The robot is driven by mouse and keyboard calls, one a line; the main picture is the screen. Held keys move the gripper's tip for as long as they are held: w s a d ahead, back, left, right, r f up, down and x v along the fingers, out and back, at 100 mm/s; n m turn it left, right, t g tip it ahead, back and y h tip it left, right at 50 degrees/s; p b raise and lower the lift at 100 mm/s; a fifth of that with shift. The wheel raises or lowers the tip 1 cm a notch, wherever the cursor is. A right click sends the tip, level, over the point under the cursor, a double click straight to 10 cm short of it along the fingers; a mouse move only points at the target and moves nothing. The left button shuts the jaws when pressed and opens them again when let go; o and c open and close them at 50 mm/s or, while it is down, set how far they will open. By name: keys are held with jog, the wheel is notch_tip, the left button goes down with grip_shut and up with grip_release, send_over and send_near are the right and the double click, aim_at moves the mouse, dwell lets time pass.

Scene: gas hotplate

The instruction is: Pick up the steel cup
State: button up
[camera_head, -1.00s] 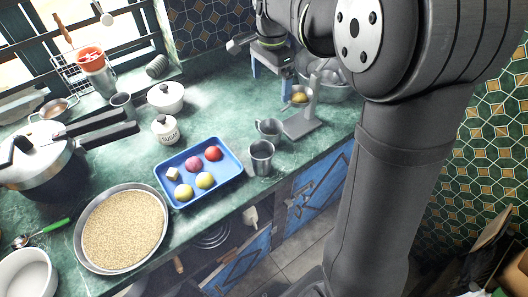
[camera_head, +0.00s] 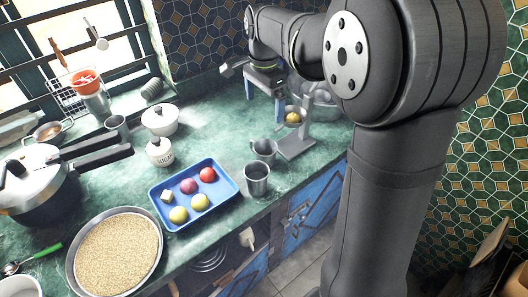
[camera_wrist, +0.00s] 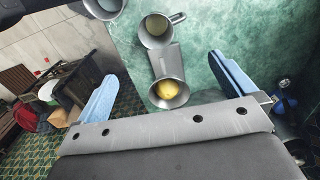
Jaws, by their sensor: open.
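A plain steel cup (camera_head: 257,181) stands upright on the green counter near its front edge, right of the blue tray. A steel mug with a handle (camera_head: 264,149) stands just behind it. In the wrist view the handled mug (camera_wrist: 157,30) shows at the top centre, and another cup (camera_wrist: 104,7) is cut off at the top edge. My gripper (camera_head: 265,106) is open at the back of the counter, beyond both vessels. In the wrist view its blue fingers (camera_wrist: 162,67) are spread wide with nothing gripped between them.
A grey stand (camera_head: 296,143) with a cup holding a yellow fruit (camera_head: 292,117) is close to my gripper. The blue tray (camera_head: 167,222) holds fruit. A sugar jar (camera_head: 160,153), white pot (camera_head: 160,121), pressure cooker (camera_head: 35,185) and grain pan (camera_head: 70,265) stand left.

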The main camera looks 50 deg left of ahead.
jog(key=c, duration=1.4)
jog(key=n, duration=1.8)
send_over(251, 147)
notch_tip(251, 147, down, 2)
jog(key=f, duration=1.7)
jog(key=shift+w+a+f, duration=0.2)
jog(key=shift+f, duration=0.05)
